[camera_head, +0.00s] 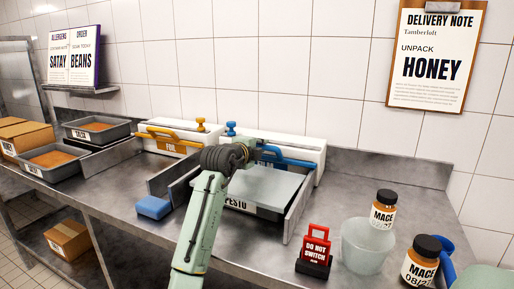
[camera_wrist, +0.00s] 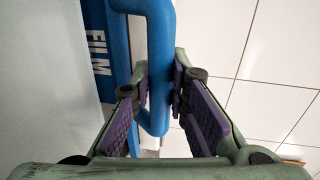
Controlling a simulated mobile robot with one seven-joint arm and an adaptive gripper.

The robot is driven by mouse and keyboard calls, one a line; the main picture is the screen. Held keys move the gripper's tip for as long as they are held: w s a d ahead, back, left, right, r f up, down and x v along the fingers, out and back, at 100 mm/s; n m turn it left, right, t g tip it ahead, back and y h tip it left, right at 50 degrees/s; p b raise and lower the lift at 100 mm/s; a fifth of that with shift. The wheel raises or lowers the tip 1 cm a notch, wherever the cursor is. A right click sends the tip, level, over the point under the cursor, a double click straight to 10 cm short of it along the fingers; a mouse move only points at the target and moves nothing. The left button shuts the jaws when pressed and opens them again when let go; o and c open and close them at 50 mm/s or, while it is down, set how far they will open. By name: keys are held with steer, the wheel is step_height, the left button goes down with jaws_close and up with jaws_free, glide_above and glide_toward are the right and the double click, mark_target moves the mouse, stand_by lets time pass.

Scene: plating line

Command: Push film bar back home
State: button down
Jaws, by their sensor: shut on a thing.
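The blue film bar (camera_head: 290,160) is on the right white dispenser (camera_head: 300,143) at the back of the counter. In the wrist view the bar, lettered FILM (camera_wrist: 100,50), runs along the left. Its looped blue handle (camera_wrist: 158,40) comes down between the fingers of my gripper (camera_wrist: 160,88). The gripper is shut on this handle, with purple pads on both sides of it. In the head view my dark wrist hides the fingers and part of the bar.
A tray labelled PESTO (camera_head: 240,206) stands before the dispenser between metal side rails. A second dispenser has an orange bar (camera_head: 172,136). A blue sponge (camera_head: 153,207), a red DO NOT SWITCH sign (camera_head: 315,250), a clear tub (camera_head: 366,246) and MACE jars (camera_head: 421,262) are nearby.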

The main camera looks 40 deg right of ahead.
steer(key=shift+r, duration=0.2)
steer(key=c, duration=2)
jaws_free()
steer(key=shift+o, duration=1.4)
steer(key=shift+d+f, duration=0.2)
steer(key=shift+d, duration=0.05)
steer(key=shift+o, duration=0.9)
steer(key=shift+a, duration=0.1)
steer(key=v, duration=1.2)
steer(key=shift+w, duration=0.1)
